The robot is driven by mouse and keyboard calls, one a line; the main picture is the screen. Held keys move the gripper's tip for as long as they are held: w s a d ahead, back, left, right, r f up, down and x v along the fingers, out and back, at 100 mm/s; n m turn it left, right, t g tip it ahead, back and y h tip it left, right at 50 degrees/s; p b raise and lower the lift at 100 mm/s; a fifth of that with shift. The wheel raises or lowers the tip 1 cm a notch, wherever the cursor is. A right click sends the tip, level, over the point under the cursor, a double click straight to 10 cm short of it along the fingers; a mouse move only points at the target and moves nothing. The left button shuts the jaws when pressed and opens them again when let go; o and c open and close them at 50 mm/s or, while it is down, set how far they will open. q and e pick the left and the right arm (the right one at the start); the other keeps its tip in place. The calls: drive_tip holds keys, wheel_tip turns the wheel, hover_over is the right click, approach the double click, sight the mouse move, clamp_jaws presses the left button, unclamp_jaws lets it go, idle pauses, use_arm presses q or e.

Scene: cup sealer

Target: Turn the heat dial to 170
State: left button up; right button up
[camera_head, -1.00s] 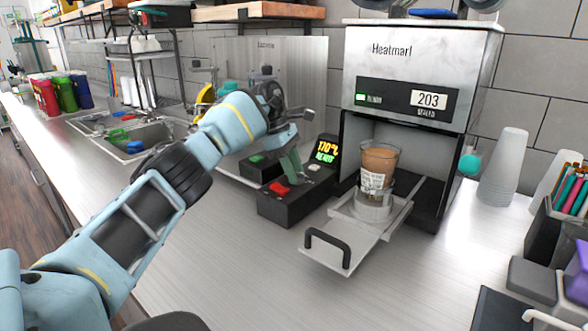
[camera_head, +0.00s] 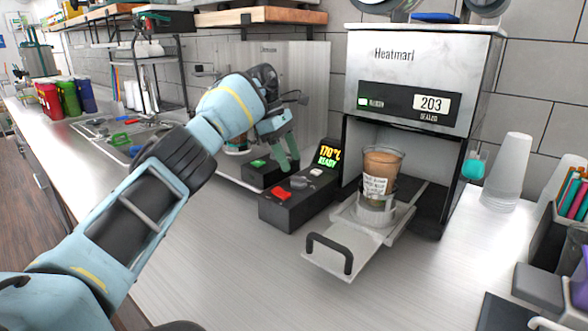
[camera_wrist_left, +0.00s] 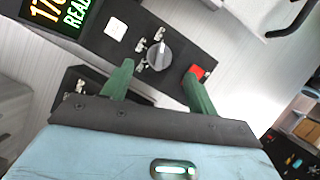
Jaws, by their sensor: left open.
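The heat dial (camera_wrist_left: 159,55) is a round grey knob with a light pointer line on a black control box (camera_head: 296,207). In the head view the dial (camera_head: 299,183) sits between a red button (camera_head: 281,191) and a white button (camera_head: 316,172). The box's display (camera_head: 328,152) reads 170°C READY. My left gripper (camera_head: 284,163) is open and empty, above and behind the box. In the left wrist view its green fingers (camera_wrist_left: 158,90) are spread, with the dial beyond the gap and apart from them. My right gripper is not in view.
The Heatmarl sealer (camera_head: 425,80) stands to the right, its tray (camera_head: 346,234) pulled out with a filled cup (camera_head: 380,170) in it. A box with a green button (camera_head: 262,163) is behind the control box. Counter in front is clear.

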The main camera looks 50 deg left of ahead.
use_arm(q)
drive_tip(key=shift+v, duration=1.35)
